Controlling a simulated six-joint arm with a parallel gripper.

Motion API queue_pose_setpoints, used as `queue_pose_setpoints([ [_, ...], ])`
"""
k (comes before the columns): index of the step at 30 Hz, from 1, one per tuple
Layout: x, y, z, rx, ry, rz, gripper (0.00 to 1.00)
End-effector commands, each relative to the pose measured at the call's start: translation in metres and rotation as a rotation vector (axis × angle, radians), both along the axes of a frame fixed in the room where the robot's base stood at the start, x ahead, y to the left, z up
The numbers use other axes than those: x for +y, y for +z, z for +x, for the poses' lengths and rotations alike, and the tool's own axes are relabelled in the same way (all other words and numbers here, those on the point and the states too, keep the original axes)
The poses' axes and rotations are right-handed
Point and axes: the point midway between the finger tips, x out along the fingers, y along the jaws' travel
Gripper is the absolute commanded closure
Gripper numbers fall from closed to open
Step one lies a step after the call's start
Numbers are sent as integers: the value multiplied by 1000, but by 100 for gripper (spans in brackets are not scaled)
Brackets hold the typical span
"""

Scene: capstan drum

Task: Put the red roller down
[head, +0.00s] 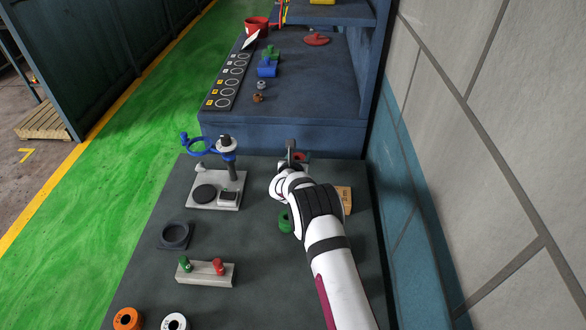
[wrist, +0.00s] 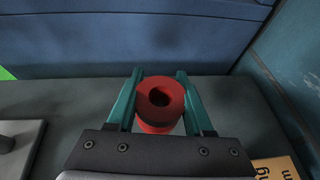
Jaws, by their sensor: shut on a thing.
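The red roller (wrist: 159,112) is a short red cylinder with a dark hole through its top. My gripper (wrist: 160,84) has its two teal fingers on either side of the roller, shut on it. The roller looks upright in the wrist view. Whether its bottom touches the dark table (wrist: 70,99) cannot be told. In the head view my gripper (head: 291,158) is at the far side of the table, close to the blue bench front.
A grey stand with a post (head: 230,195) is left of my gripper. A dark square holder (head: 175,236) and a block with green and red pegs (head: 205,274) are nearer. A wall is at right.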

Motion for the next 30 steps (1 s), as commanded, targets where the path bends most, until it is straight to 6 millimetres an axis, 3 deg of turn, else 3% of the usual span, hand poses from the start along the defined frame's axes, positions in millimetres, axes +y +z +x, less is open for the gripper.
queue_pose_setpoints([
  [3,16,-10,6,-1,0,0,100],
  [10,18,-49,6,0,-2,-1,100],
  [20,18,-53,7,-1,-1,0,100],
  [21,18,-54,7,0,-1,1,45],
  [26,18,-54,7,-1,-1,0,19],
  [30,18,-53,7,-1,-1,0,19],
])
